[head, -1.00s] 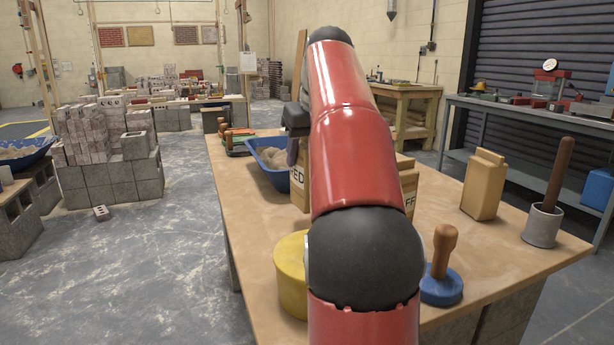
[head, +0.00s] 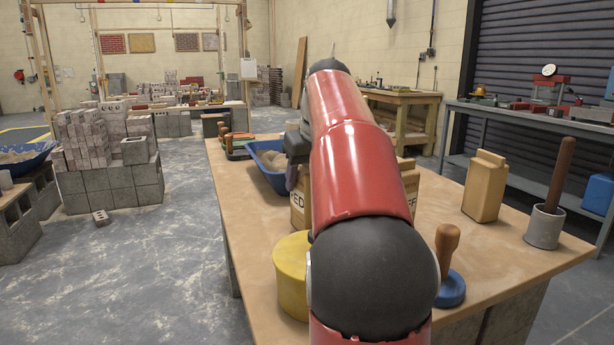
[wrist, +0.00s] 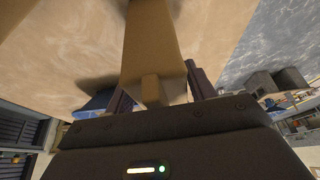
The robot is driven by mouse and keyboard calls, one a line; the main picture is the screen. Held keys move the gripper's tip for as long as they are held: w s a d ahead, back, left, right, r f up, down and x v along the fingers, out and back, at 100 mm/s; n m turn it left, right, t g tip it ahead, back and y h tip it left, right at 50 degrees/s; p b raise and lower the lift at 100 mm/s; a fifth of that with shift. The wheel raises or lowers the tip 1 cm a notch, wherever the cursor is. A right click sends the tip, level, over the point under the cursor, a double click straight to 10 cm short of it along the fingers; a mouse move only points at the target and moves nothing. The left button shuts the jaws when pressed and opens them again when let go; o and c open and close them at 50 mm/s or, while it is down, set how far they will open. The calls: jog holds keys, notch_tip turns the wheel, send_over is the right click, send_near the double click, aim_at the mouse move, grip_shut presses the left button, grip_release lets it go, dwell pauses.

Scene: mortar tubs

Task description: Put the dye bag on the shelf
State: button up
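A tan block-shaped bag (wrist: 152,45) with a narrow top tab lies between the two dark fingers of my gripper (wrist: 160,85) in the wrist view. The fingers stand apart on either side of it; whether they press on it is unclear. In the head view my gripper (head: 293,178) is mostly hidden behind my red arm, low over the table's left half. A tan lettered box or bag (head: 298,207) shows just below it, partly covered. A similar plain tan bag (head: 484,187) stands upright at right. I cannot tell which is the dye bag.
The table (head: 245,215) also holds a blue tub (head: 265,170), a yellow cylinder (head: 290,275), a blue-based wooden-handled tool (head: 449,290) and a grey pot (head: 544,228) with a stick. A grey bench with a lower shelf (head: 520,178) stands behind right.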

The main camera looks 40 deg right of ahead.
jog(key=o, duration=0.3)
